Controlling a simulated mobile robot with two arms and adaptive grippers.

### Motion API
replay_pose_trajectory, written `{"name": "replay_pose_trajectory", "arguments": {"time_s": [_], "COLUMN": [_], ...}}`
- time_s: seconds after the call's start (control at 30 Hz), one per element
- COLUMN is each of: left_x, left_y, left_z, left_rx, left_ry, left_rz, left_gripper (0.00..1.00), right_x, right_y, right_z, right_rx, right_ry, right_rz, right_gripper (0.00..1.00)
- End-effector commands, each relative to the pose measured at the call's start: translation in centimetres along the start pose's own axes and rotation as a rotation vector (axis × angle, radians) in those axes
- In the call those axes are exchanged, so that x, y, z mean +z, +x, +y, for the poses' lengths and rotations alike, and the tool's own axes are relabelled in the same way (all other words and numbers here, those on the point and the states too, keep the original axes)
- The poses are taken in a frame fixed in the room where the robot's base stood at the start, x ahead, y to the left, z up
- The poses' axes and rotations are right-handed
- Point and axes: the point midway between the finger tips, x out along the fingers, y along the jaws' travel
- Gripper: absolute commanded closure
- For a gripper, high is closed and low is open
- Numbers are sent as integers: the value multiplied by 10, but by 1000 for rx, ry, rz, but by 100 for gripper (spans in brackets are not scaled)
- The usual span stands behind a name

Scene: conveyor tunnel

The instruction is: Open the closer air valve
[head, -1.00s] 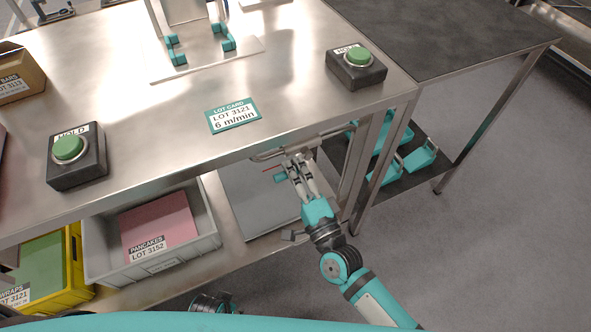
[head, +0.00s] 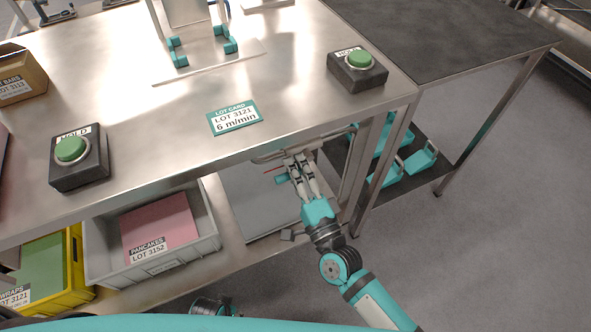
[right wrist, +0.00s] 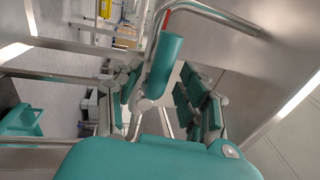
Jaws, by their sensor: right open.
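A metal pipe (head: 306,143) runs under the front edge of the steel table, and it also shows in the right wrist view (right wrist: 215,18). A teal cylinder (right wrist: 165,62), with a red mark near its upper end, hangs by this pipe in the right wrist view; it looks like a valve handle. My right gripper (head: 299,160) is under the table edge, close to the pipe. Its fingers are apart, and in the right wrist view the cylinder appears between them. I cannot tell whether they touch it. No second valve can be made out.
The table (head: 290,95) carries two green-button boxes (head: 357,69) (head: 78,158) and a lot card (head: 235,117). A grey crate (head: 100,240) and a yellow crate (head: 75,272) sit on the lower shelf. A table leg (head: 382,165) stands right of the gripper. Open floor lies at the right.

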Motion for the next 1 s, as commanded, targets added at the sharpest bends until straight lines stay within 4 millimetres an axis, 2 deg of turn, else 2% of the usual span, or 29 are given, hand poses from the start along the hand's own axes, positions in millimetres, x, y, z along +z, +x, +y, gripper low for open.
{"name": "replay_pose_trajectory", "arguments": {"time_s": [0.17,0.5,0.63,0.8,1.0], "left_x": [-3,-1,-1,-1,0], "left_y": [0,0,0,0,0], "left_z": [1,0,0,0,0], "left_rx": [2,1,0,0,0], "left_ry": [-2,-1,-1,0,0], "left_rz": [4,2,2,2,2], "left_gripper": [60,60,60,60,60], "right_x": [0,0,0,0,0], "right_y": [-12,-81,-103,-117,-120], "right_z": [2,2,1,0,0], "right_rx": [5,6,4,1,-1], "right_ry": [-2,-1,-1,-1,0], "right_rz": [-1,-2,-2,-1,0], "right_gripper": [59,59,59,59,59]}}
